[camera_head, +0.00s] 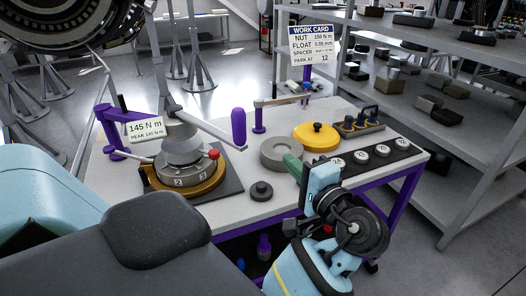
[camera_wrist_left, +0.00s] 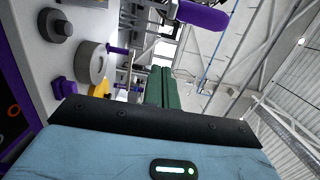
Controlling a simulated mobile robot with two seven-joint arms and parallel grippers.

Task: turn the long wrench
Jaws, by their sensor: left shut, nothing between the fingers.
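The long wrench is a grey bar (camera_head: 205,124) with a thick purple handle (camera_head: 238,127) at its right end. It reaches over a round grey fixture (camera_head: 183,165) on a gold ring. The purple handle also shows at the top of the left wrist view (camera_wrist_left: 203,15). A readout (camera_head: 145,130) by the fixture says 145 N m, peak 145 N m. My left gripper (camera_head: 290,161) has green fingers, closed together and empty. It is over the bench, right of the handle and apart from it. The fingers also show in the left wrist view (camera_wrist_left: 163,88). My right gripper is not in view.
The bench (camera_head: 225,212) carries a grey ring (camera_head: 283,154), a yellow disc (camera_head: 316,137), a small dark knob (camera_head: 261,191) and a dark strip of numbered pieces (camera_head: 381,150). A work card (camera_head: 311,44) stands behind, reading NUT 150 N m. Shelves (camera_head: 470,190) stand at right.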

